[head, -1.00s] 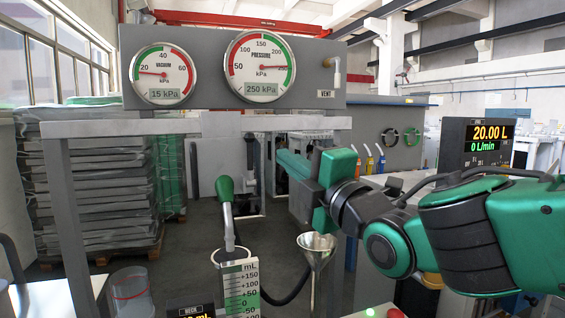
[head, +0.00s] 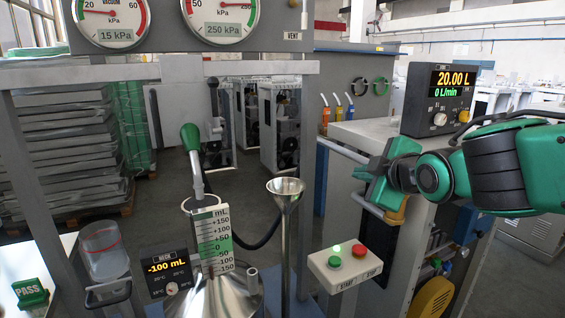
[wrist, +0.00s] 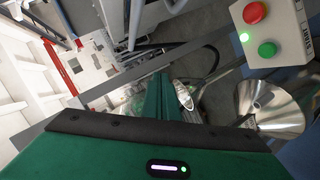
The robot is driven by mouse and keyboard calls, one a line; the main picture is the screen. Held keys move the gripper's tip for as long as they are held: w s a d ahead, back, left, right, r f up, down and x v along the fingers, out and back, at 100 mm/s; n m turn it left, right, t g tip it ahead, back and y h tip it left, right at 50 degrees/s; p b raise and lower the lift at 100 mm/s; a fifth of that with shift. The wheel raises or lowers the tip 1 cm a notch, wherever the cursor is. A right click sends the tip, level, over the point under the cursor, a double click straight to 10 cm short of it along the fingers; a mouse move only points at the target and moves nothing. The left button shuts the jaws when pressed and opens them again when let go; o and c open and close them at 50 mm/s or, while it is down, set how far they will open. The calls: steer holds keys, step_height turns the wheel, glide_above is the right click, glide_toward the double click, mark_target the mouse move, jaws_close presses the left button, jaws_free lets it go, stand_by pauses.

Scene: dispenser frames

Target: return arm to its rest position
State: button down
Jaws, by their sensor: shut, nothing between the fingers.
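My gripper (head: 372,183) is at the right of the head view, at the end of my green and black arm, held up in the air in front of the grey cabinet. It is shut and empty. In the wrist view its green fingers (wrist: 156,112) lie together with nothing between them. The fingers are apart from the funnel, the nozzle and the button box. The arm is folded toward the right side of the head view.
A steel funnel (head: 286,186) on a post and a START/STOP box (head: 345,266) stand left of and below my gripper. A green-handled nozzle (head: 190,138) stands over a metal vessel with a scale (head: 213,240). A display (head: 438,99) sits on the cabinet. A clear beaker (head: 104,250) is at left.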

steer(key=s+d+f+m+g+h, duration=0.25)
steer(key=s+d+f+m, duration=0.3)
steer(key=d, duration=0.35)
steer(key=s+d+f+m+g+h, duration=0.2)
steer(key=s+d+f+m+g, duration=0.2)
steer(key=d+f, duration=0.3)
steer(key=s+d+f+m+g, duration=0.2)
steer(key=s+m, duration=0.1)
steer(key=s, duration=0.4)
steer(key=s+d+f+m+g+y, duration=0.1)
steer(key=s+d+f+m+g, duration=0.1)
steer(key=s+m, duration=0.2)
steer(key=s+d+f+m+g+y, duration=0.1)
steer(key=s+d+f+m+g, duration=0.1)
steer(key=s, duration=0.9)
steer(key=shift+d+m+g, duration=0.35)
steer(key=shift+d+m, duration=0.15)
steer(key=shift+m, duration=0.65)
steer(key=shift+w, duration=0.15)
steer(key=shift+w+f, duration=0.25)
steer(key=shift+w, duration=0.25)
